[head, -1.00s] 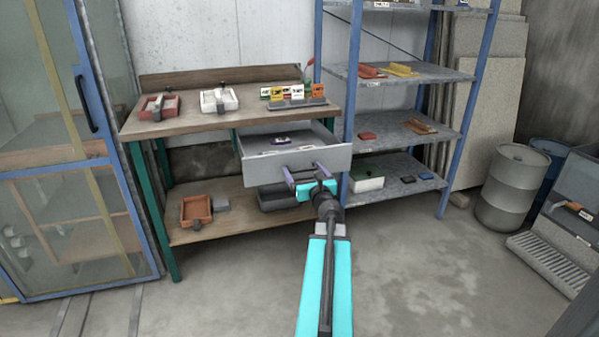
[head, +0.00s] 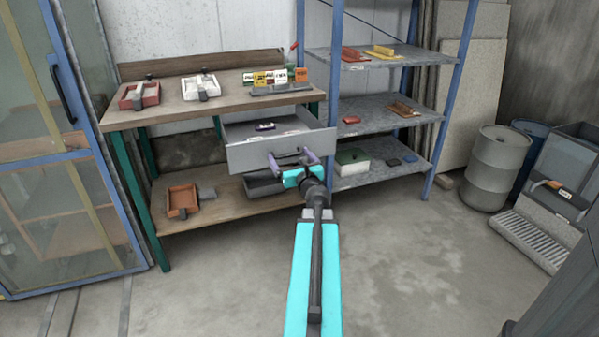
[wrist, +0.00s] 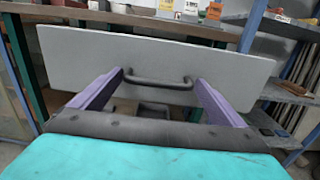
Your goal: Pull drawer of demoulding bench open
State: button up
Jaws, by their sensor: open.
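The demoulding bench (head: 205,113) has a wooden top and green legs. Its grey drawer (head: 250,155) stands pulled out toward me under the right part of the top. A small dark object with a white mark and pale pieces lie in it. The drawer's dark bar handle shows in the wrist view (wrist: 160,82). My gripper (head: 293,160) is in front of the drawer. Its purple fingers are spread wide in the wrist view (wrist: 158,78), with the handle lengthwise between the tips. I cannot tell whether either tip touches it.
Trays and colored cards stand on the bench top. An orange tray (head: 182,200) and a dark bin (head: 264,185) are on the lower shelf. A blue-framed shelf rack (head: 432,117) is close on the right, a glass-panelled cabinet (head: 60,205) on the left. Floor in front is clear.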

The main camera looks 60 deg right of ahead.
jog(key=shift+v, duration=1.15)
jog(key=shift+r+p, duration=0.2)
jog(key=shift+p, duration=0.75)
jog(key=p, duration=0.3)
jog(key=shift+s+a+f+p, duration=0.15)
jog(key=shift+s+a+p, duration=0.15)
jog(key=shift+p, duration=0.05)
jog(key=p+v, duration=0.1)
jog(key=p, duration=0.4)
jog(key=shift+s+a, duration=0.15)
jog(key=shift+s, duration=0.1)
jog(key=shift+s+p, duration=0.15)
jog(key=shift+p, duration=0.4)
jog(key=p+v, duration=0.8)
jog(key=p, duration=0.5)
jog(key=shift+a, duration=0.15)
